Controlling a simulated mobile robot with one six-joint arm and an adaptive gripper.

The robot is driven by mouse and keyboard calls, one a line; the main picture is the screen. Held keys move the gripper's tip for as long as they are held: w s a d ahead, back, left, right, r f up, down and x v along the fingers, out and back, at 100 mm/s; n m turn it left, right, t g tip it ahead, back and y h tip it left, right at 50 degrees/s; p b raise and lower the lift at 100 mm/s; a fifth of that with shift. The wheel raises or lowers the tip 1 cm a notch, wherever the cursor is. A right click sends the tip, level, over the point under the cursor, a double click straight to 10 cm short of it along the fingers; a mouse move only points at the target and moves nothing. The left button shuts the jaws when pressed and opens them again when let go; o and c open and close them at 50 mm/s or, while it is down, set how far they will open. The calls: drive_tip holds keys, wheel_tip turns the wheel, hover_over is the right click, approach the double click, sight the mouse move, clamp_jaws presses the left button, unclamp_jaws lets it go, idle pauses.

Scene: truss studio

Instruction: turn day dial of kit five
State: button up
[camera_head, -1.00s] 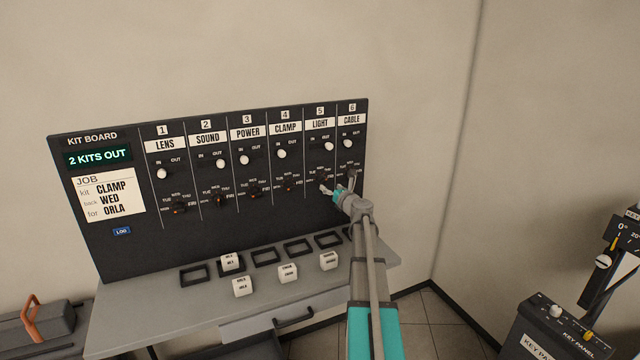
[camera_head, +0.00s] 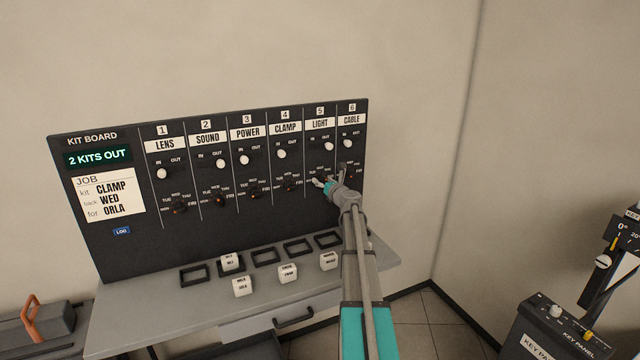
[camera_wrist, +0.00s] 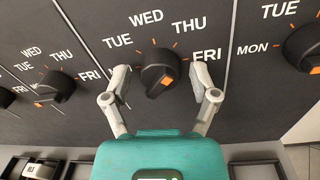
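The day dial of kit five (camera_wrist: 158,72) is a black knob with an orange mark low on its right side. The words TUE, WED, THU and FRI show around it; MON is hidden by the left finger. My gripper (camera_wrist: 160,78) is open, with one finger on each side of the dial and a visible gap to it. In the head view, my gripper (camera_head: 329,180) is at the dial row under the LIGHT label (camera_head: 320,124) and hides most of that dial. The kit five slider knob (camera_head: 329,146) sits at OUT.
The kit four dial (camera_wrist: 53,88) is left and the kit six dial (camera_wrist: 304,48) is close on the right. The kit board (camera_head: 100,238) reads 2 KITS OUT; its job card (camera_head: 108,196) says CLAMP, WED, ORLA. White blocks and black frames lie on the shelf (camera_head: 150,310) below.

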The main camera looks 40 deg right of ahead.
drive_tip(key=c, duration=0.9)
drive_tip(key=shift+o, duration=0.2)
drive_tip(key=shift+a+f, duration=0.15)
drive_tip(key=shift+a, duration=0.15)
drive_tip(key=shift+d, duration=0.25)
